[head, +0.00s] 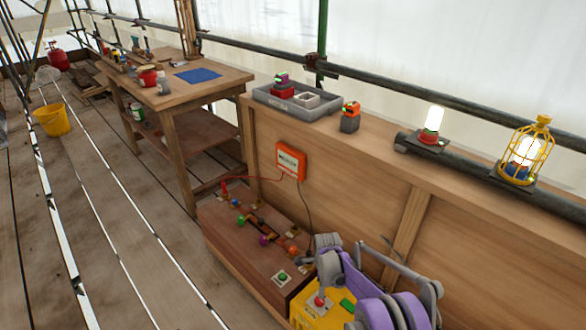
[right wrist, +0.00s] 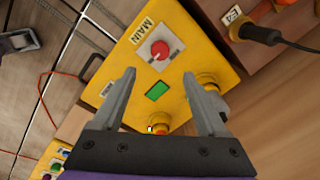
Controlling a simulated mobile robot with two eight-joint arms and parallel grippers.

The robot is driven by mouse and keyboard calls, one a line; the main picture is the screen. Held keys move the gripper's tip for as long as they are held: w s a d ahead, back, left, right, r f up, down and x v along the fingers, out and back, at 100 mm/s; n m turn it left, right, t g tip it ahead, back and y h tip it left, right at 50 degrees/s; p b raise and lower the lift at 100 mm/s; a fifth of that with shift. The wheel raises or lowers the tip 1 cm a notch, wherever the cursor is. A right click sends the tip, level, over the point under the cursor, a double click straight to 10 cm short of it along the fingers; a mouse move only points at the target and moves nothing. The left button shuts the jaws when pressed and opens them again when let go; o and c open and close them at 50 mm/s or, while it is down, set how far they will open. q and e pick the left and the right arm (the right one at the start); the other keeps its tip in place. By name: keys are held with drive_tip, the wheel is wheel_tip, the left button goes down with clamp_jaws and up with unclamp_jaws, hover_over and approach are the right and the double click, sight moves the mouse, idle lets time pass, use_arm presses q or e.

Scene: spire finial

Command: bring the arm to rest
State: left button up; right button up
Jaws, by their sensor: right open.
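My right gripper (right wrist: 166,80) is open in the right wrist view, with nothing between its two grey fingers. It is above a yellow box (right wrist: 200,40) marked MAIN, which has a red knob (right wrist: 160,50) on a pale plate and a green rectangle (right wrist: 158,90). I cannot tell whether the fingers touch the box. In the head view my purple and grey right arm (head: 375,300) is at the bottom right, over part of the yellow box (head: 305,314).
A low wooden bench (head: 215,220) with coloured knobs stands beside the yellow box. An orange box (head: 290,161) hangs on the panel. The ledge carries a grey tray (head: 290,107), a lit lamp (head: 432,122) and a yellow caged lamp (head: 526,150). Plank floor at left is mostly clear.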

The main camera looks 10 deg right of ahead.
drive_tip(key=s+r+n+t, duration=0.2)
drive_tip(key=s+r+n, duration=0.9)
drive_tip(key=r, duration=0.8)
drive_tip(key=s+r+n+t, duration=0.2)
drive_tip(key=s+n, duration=0.7)
drive_tip(key=s, duration=1.6)
use_arm(q)
wheel_tip(320, 180, up, 27)
drive_tip(key=w+t+p, duration=0.1)
drive_tip(key=p, duration=2.2)
drive_tip(key=shift+f, duration=0.2)
use_arm(e)
wheel_tip(320, 180, up, 26)
drive_tip(key=w, duration=0.1)
drive_tip(key=shift+d+r+n+t, duration=0.2)
drive_tip(key=shift+r+n+t, duration=0.05)
drive_tip(key=shift+n+t, duration=0.15)
